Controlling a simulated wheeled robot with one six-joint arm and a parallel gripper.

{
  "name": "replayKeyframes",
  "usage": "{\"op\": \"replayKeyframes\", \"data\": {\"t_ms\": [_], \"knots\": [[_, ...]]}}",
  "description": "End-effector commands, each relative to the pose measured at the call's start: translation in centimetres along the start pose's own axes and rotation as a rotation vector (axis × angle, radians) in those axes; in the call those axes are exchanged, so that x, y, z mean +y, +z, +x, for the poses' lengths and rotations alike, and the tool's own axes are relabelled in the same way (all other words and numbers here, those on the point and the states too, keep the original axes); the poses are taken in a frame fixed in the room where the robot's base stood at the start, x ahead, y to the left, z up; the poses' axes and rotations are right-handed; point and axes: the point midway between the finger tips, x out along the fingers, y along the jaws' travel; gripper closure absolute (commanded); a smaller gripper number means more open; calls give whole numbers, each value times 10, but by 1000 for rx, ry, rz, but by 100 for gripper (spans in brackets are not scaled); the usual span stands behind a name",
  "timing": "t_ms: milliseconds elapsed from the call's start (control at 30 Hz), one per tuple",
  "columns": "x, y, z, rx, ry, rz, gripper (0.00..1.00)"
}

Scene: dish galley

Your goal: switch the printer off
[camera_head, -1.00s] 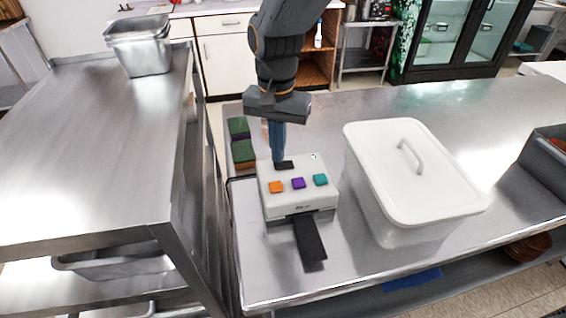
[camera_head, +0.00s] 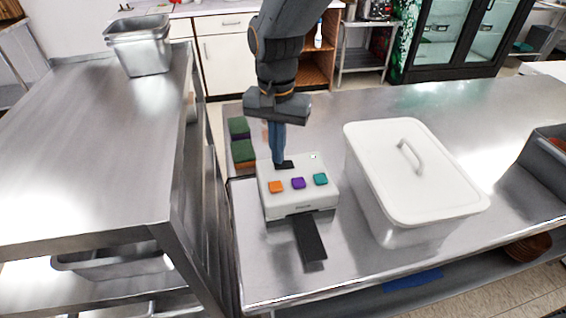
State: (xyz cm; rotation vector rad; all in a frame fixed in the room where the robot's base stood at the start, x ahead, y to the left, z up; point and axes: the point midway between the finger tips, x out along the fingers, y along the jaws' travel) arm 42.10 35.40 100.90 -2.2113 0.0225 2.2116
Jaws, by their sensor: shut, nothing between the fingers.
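The printer (camera_head: 291,208) is a small white box on the steel counter. Its top carries an orange button (camera_head: 275,187), a purple button (camera_head: 298,183) and a teal button (camera_head: 320,179). A dark patch (camera_head: 285,165) lies near the back of its top, and a black strip (camera_head: 309,238) comes out of its front. My gripper (camera_head: 278,161) points down at the printer's back edge, beside the dark patch. Its fingers are shut and empty. I cannot tell whether the tips touch the printer. A small mark (camera_head: 313,156) shows at the top's back right corner.
A white lidded bin (camera_head: 412,175) stands close to the right of the printer. A steel table (camera_head: 90,150) with metal pans (camera_head: 140,45) stands to the left. The counter (camera_head: 480,125) behind the bin is clear.

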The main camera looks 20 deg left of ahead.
Motion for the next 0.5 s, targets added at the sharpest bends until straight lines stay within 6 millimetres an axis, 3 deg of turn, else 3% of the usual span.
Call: {"op": "replayKeyframes", "data": {"t_ms": [500], "knots": [[0,0,7,0,0,0,100]]}}
